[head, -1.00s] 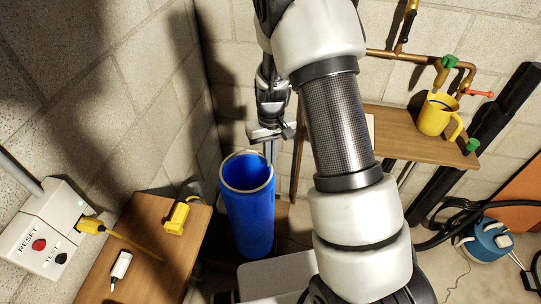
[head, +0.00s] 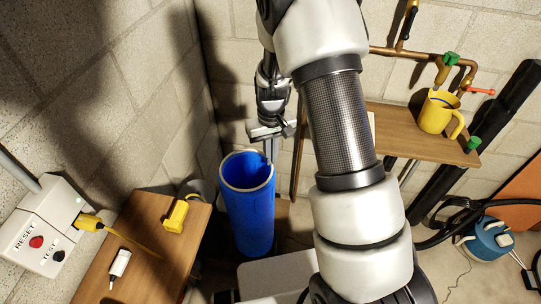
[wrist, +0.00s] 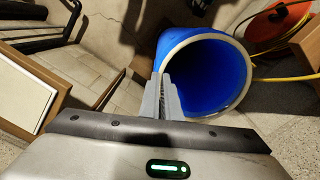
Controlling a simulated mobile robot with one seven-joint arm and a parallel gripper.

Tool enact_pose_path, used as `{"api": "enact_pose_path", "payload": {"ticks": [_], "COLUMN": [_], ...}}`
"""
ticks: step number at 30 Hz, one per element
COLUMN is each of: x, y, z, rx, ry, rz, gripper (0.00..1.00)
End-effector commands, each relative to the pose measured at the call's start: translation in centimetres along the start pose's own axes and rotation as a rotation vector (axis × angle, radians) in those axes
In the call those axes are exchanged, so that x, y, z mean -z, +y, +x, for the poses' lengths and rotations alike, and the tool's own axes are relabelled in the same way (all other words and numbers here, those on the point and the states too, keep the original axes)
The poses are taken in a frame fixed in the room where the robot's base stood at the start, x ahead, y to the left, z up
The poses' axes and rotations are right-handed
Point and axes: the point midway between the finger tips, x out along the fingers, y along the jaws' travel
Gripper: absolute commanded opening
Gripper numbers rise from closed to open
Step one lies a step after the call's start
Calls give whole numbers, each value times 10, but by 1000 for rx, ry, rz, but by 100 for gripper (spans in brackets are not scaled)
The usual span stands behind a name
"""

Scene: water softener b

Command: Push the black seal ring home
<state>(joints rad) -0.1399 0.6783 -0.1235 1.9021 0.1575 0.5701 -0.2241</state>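A tall blue cylinder (head: 250,218) with a cream rim stands upright and open at the top; the wrist view looks into its mouth (wrist: 226,73). I cannot make out a black seal ring in either view. My gripper (head: 271,155) points down at the cylinder's back right rim. In the wrist view, the grey fingers (wrist: 163,78) are together with nothing visible between them. Their tips overlap the left edge of the rim in the picture, and I cannot tell whether they touch it. My arm covers much of the middle of the head view.
A wooden table (head: 150,240) at the left carries a yellow connector (head: 176,216) and a small white device (head: 120,264). A white control box (head: 42,232) is at far left. A wooden shelf (head: 405,140) with a yellow mug (head: 438,112) is at the right, below copper pipes.

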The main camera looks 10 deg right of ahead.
Motion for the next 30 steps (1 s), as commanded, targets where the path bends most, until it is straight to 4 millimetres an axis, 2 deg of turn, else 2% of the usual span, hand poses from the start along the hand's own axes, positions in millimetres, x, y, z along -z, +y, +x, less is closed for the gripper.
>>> {"api": "enact_pose_path", "payload": {"ticks": [21,30], "x": [0,0], "y": [0,0], "z": [17,17], "rx": [0,0], "ry": [0,0], "rz": [1,0], "gripper": [0,0]}}
